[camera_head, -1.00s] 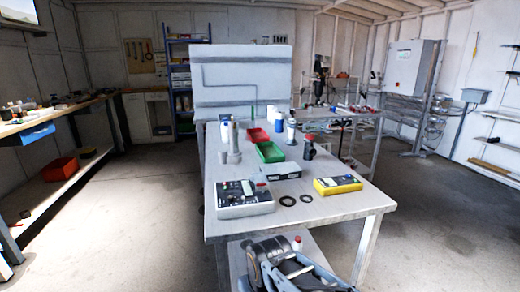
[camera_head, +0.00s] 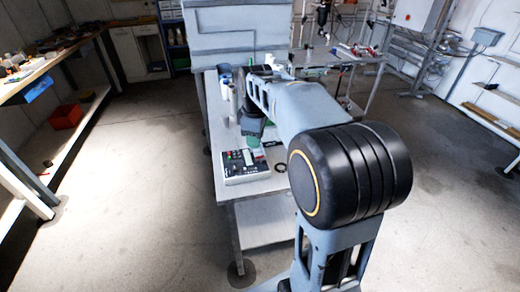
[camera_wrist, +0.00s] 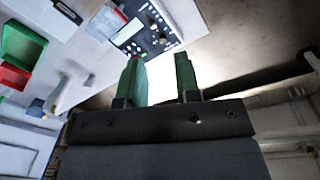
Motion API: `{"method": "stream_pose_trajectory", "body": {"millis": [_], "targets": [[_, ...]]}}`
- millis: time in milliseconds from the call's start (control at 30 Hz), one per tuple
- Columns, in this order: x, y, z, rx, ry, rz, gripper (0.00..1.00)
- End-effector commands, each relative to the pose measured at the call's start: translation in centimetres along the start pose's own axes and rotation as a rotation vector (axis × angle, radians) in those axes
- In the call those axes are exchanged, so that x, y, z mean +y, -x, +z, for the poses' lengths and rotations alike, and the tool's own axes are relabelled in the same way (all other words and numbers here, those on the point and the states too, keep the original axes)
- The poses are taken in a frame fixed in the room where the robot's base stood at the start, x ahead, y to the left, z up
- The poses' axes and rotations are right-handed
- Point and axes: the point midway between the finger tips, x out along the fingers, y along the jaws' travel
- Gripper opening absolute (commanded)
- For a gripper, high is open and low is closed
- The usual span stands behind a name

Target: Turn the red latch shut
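I cannot make out a red latch in either view now; my arm covers much of the table in the head view. My gripper (camera_wrist: 160,58) has two green fingers, which stand apart with nothing between them in the wrist view. A grey control box (camera_wrist: 155,28) with a screen and buttons lies beyond the fingertips in that view. The same box (camera_head: 246,168) sits at the table's near left corner in the head view. A grey upright cylinder (camera_head: 232,101) stands farther back on the left side of the table.
The wrist view shows a green bin (camera_wrist: 22,46) and a red bin (camera_wrist: 13,76) at the left. A tall grey panel (camera_head: 225,37) stands behind the table. A side bench (camera_head: 60,58) is at the left. The floor between bench and table is clear.

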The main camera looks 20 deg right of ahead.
Motion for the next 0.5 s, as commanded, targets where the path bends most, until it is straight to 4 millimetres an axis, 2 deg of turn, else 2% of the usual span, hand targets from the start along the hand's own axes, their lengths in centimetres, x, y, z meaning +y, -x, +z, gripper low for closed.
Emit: {"method": "stream_pose_trajectory", "body": {"millis": [33, 200, 333, 500], "targets": [[1.8, -0.1, -0.2, -0.01, 0.075, -0.015, 0.31], [5.9, -0.3, -0.5, -0.025, 0.314, -0.056, 0.31], [7.5, -0.5, -0.5, -0.027, 0.418, -0.074, 0.31], [8.1, -1.6, -0.4, -0.028, 0.47, -0.084, 0.31]]}}
